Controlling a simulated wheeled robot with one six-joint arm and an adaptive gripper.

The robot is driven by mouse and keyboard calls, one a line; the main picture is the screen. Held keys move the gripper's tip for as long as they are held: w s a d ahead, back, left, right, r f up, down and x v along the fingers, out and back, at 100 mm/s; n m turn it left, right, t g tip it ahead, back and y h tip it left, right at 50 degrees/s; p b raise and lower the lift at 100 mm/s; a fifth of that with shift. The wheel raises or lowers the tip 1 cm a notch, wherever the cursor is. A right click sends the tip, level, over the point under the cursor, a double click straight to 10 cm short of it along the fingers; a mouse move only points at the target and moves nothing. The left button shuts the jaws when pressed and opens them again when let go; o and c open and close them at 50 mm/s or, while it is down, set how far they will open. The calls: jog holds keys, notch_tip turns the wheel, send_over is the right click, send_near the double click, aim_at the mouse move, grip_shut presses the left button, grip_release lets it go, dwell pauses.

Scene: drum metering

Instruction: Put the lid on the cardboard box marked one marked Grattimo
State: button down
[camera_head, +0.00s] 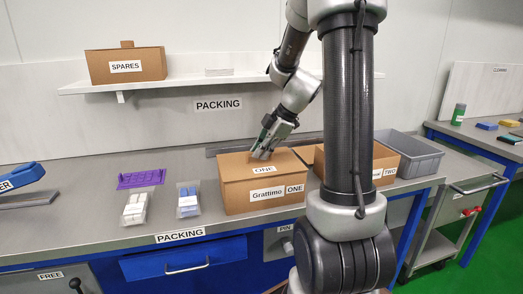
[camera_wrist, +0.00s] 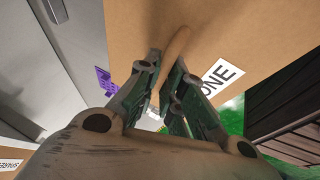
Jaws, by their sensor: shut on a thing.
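The cardboard box marked Grattimo ONE (camera_head: 258,197) stands upright on the bench, its labelled front facing the head camera. A flat cardboard lid labelled ONE (camera_head: 236,163) lies over its top in the head view. I see no clear gap between lid and box, but cannot tell whether it is fully seated. My gripper (camera_head: 262,152) reaches down onto the lid from above. In the wrist view, my gripper (camera_wrist: 166,68) is shut on the lid's raised brown handle (camera_wrist: 178,44), with the lid (camera_wrist: 240,30) beyond it. The box's inside is hidden.
An open cardboard box marked TWO (camera_head: 388,164) is close on the right, partly hidden by my arm. Behind it is a grey bin (camera_head: 420,158). Bagged parts (camera_head: 188,200) and a purple rack (camera_head: 142,178) lie left. A shelf (camera_head: 200,80) holds a SPARES box (camera_head: 125,64).

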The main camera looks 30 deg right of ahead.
jog(key=c, duration=1)
grip_release()
jog(key=shift+r, duration=0.1)
jog(key=shift+r, duration=3.4)
